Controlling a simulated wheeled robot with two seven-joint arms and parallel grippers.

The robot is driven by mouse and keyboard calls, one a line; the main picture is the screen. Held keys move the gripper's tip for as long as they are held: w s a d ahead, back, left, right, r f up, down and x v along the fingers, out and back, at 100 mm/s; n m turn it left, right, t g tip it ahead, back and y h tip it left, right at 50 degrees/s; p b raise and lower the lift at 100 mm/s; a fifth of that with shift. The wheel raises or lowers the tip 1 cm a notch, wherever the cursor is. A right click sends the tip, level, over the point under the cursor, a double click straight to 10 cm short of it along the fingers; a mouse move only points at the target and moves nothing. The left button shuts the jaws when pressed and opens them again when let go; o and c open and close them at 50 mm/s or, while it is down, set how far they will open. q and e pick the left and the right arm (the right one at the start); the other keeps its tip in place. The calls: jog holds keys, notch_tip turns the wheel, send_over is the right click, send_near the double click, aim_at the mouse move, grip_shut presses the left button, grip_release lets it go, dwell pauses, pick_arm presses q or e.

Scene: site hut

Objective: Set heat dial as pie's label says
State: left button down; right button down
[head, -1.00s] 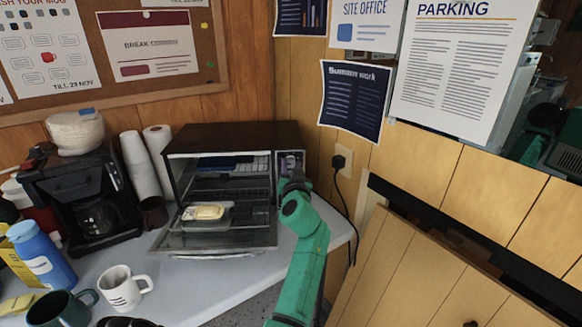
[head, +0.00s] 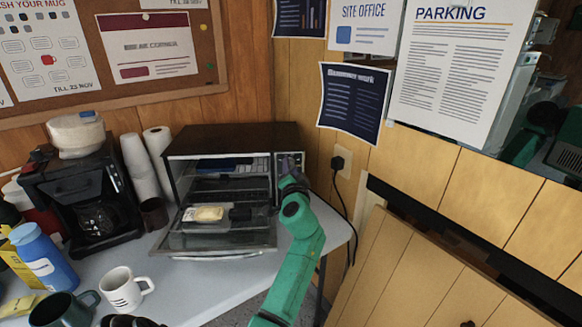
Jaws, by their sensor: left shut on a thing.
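A toaster oven (head: 232,136) stands on the counter with its glass door (head: 215,243) folded down. A pie (head: 207,213) in a small pack sits at the front of the oven; its label is too small to read. A dark block-like thing (head: 240,213) lies right beside it. The control panel (head: 291,160) is at the oven's right front. My left gripper (head: 290,182) is up against this panel, shut on a dial. The gripper hides the dial and its setting, and I cannot tell which dial it is. My right gripper is not in view.
A coffee maker (head: 75,190), stacked cups (head: 138,165) and a dark mug (head: 153,213) stand left of the oven. A white mug (head: 122,288) and a blue bottle (head: 42,255) are nearer. A cord hangs from the wall socket (head: 340,162) right of the oven.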

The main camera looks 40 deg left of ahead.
pick_arm(q)
jog(key=m+p, duration=0.1)
jog(key=m, duration=0.3)
jog(key=m+p, duration=0.2)
jog(key=m, duration=0.2)
jog(key=m+p, duration=0.2)
jog(key=m, duration=0.2)
jog(key=shift+a+r, duration=0.15)
jog(key=shift+r, duration=0.1)
jog(key=shift+m, duration=0.3)
jog(key=c, duration=0.9)
grip_release()
jog(key=o, duration=0.4)
jog(key=shift+a, duration=0.1)
jog(key=shift+c, duration=0.2)
jog(key=shift+f, duration=0.2)
